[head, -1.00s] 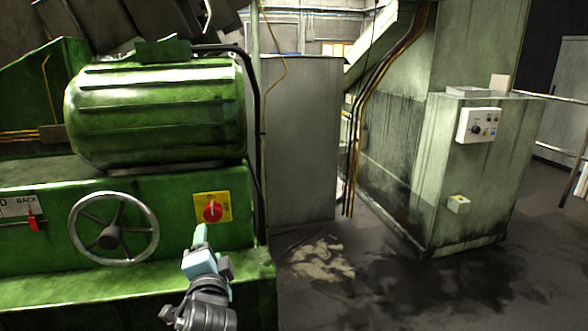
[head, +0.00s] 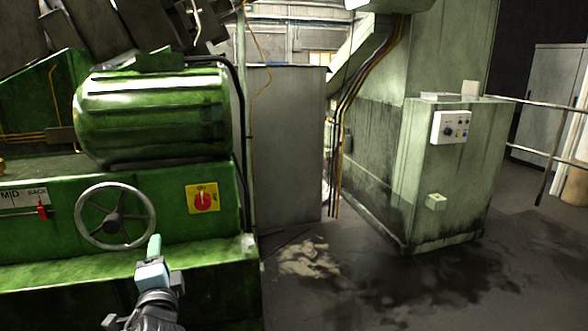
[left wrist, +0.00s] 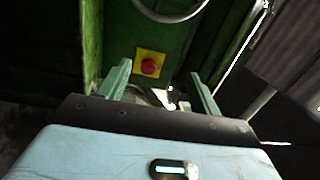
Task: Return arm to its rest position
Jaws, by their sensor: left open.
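My left gripper (head: 155,248) is in front of the green machine, below and left of the red rotary switch (head: 202,198) on its yellow plate. In the left wrist view its two green fingers (left wrist: 160,85) stand wide apart with nothing between them. The switch (left wrist: 149,66) shows beyond the fingers, apart from them. In the head view the switch's handle is upright. My right gripper is not in either view.
The green machine (head: 110,240) fills the left side, with a handwheel (head: 114,216), a small red lever (head: 42,212) and a large motor (head: 150,112). A grey cabinet (head: 285,145) and a pale green cabinet (head: 450,200) stand right. The stained floor (head: 340,290) between is open.

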